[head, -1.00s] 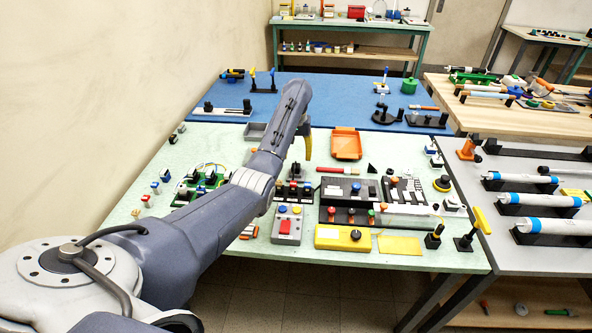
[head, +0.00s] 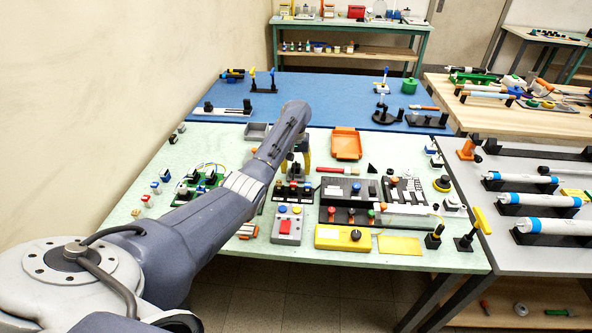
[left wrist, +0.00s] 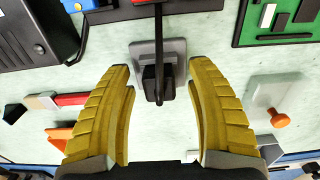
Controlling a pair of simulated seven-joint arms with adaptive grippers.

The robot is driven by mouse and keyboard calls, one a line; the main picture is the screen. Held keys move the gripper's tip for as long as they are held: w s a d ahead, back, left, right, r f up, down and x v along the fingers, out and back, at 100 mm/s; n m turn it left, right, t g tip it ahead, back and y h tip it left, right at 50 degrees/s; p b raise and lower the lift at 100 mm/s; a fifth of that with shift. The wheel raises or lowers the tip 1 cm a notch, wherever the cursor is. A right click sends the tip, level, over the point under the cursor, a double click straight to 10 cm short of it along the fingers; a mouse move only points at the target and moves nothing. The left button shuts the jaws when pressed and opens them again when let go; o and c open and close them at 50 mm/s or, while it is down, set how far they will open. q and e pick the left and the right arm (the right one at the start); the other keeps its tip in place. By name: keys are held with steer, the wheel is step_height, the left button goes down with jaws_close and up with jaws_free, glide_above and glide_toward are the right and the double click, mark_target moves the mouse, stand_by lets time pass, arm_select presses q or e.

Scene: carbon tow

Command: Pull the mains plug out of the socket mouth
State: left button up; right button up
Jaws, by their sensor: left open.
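The black mains plug (left wrist: 154,84) with its dark cable shows in the middle of the left wrist view. It sits at the grey socket plate (left wrist: 176,50); how deep it is seated I cannot tell. My left gripper (left wrist: 160,76) is open, with one yellow finger on each side of the plug and a clear gap to both. In the head view my left gripper (head: 297,161) points down over the pale green bench, and the plug is hard to make out behind the fingers. My right gripper is not in view.
An orange tray (head: 346,144) and a red-handled tool (head: 338,170) lie to the right of the gripper. A black box (head: 348,190) and a row of switches (head: 293,190) stand nearer. A grey block with an orange knob (left wrist: 279,118) is at the right in the wrist view.

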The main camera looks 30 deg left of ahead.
arm_select(q)
steer(key=shift+c, duration=0.3)
steer(key=c, duration=1.2)
steer(key=shift+o, duration=0.2)
steer(key=shift+r, duration=0.15)
